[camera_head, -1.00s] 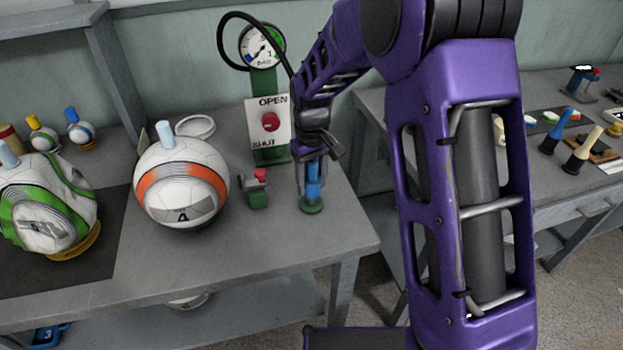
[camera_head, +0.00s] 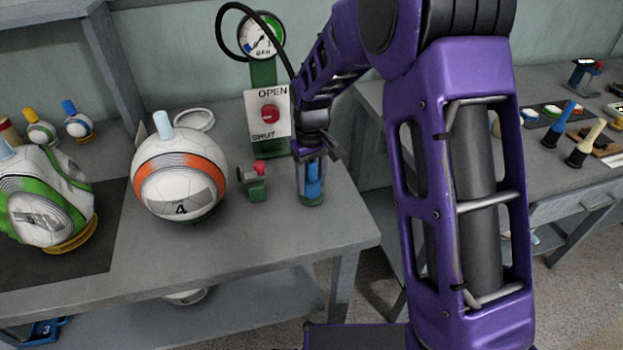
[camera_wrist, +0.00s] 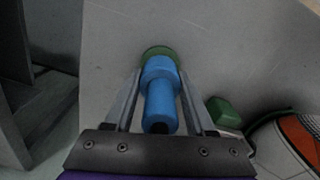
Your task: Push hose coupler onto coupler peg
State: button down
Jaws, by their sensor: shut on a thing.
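The blue hose coupler (camera_head: 313,180) is upright between the fingers of my gripper (camera_head: 312,190), near the front right of the table. My gripper points down and is shut on it; the coupler also shows in the wrist view (camera_wrist: 160,98) between the two fingers. The green base of the coupler peg (camera_wrist: 158,51) shows just beyond the coupler's end. In the head view the coupler's lower end is right at this green base (camera_head: 312,202). The peg's shaft is hidden, and I cannot tell how far the coupler sits on it.
A green stand with a red knob (camera_head: 258,180) is close left of my gripper. A white and orange ball (camera_head: 180,178) stands farther left. Behind are the OPEN/SHUT panel (camera_head: 268,112) and a gauge (camera_head: 262,36) with a black hose (camera_head: 222,40). Bare table (camera_head: 260,245) lies in front.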

jog(key=shift+f, duration=0.25)
jog(key=shift+c, duration=0.8)
grip_release()
notch_tip(320, 180, up, 18)
jog(key=p, duration=0.2)
jog(key=shift+f+p, duration=0.25)
jog(key=shift+p, duration=0.1)
